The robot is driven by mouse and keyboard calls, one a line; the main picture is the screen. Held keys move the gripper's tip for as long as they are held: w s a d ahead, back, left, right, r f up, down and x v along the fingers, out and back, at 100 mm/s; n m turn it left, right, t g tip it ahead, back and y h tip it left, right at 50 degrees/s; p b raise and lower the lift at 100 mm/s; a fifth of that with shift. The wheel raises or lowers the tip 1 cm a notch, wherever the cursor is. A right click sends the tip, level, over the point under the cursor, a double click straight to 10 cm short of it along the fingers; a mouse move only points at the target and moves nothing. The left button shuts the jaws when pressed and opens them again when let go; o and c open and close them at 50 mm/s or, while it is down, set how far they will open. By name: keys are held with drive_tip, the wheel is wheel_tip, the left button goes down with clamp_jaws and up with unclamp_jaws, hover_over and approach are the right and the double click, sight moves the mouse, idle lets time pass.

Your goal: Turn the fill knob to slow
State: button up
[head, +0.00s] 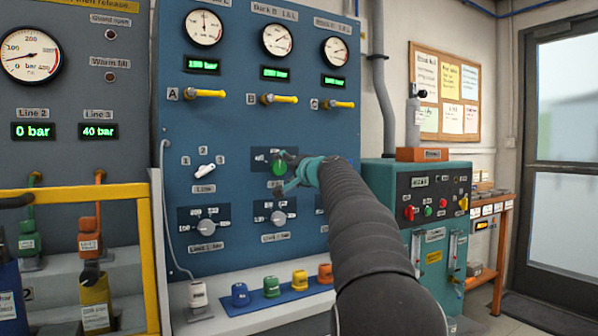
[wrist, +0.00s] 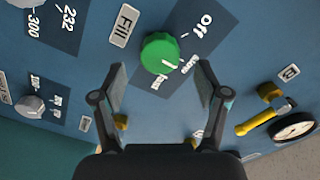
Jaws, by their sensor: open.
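The round green fill knob (wrist: 158,52) sits on a dark plate on the blue panel, beside a "Fill" label (wrist: 124,27). "Off" is legible on the plate (wrist: 204,24); two smaller words are blurred. A white mark on the knob's edge points toward the smaller words; I cannot tell exactly which one. My gripper (wrist: 162,74) is open and empty, its two fingers reaching toward the knob from either side, with the knob in line with the gap. In the head view, the green knob (head: 279,168) shows beside my gripper (head: 284,178), and my arm hides part of the panel.
A white selector knob (head: 205,171) and grey knobs (head: 207,227) are on the same panel. Yellow-handled valves A (head: 205,93), B (head: 280,99) and C stand out above. Coloured caps (head: 271,285) line the ledge below. A yellow rail (head: 75,195) is at the left.

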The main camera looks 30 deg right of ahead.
drive_tip(key=s, duration=0.8)
drive_tip(key=shift+s+d, duration=0.2)
drive_tip(key=shift+s, duration=0.15)
drive_tip(key=s+a+f+n+g+y, duration=0.1)
drive_tip(key=s+a+f+n+g, duration=0.2)
drive_tip(key=s+a+f, duration=0.6)
drive_tip(key=s+a+f+n+g+y, duration=0.25)
drive_tip(key=s+a+f, duration=0.35)
drive_tip(key=a, duration=0.5)
drive_tip(key=s+a+f+n+g+h, duration=0.2)
drive_tip(key=s+f+g, duration=0.1)
drive_tip(key=s+f, duration=0.8)
drive_tip(key=s+a+f+n+g+h, duration=0.1)
drive_tip(key=s+f+n+g+h, duration=0.1)
drive_tip(key=s+f, duration=0.9)
drive_tip(key=shift+s+a+f+n+g, duration=0.25)
drive_tip(key=shift+a+f+n+g, duration=0.15)
drive_tip(key=shift+f+n+g, duration=0.4)
drive_tip(key=shift+f, duration=0.1)
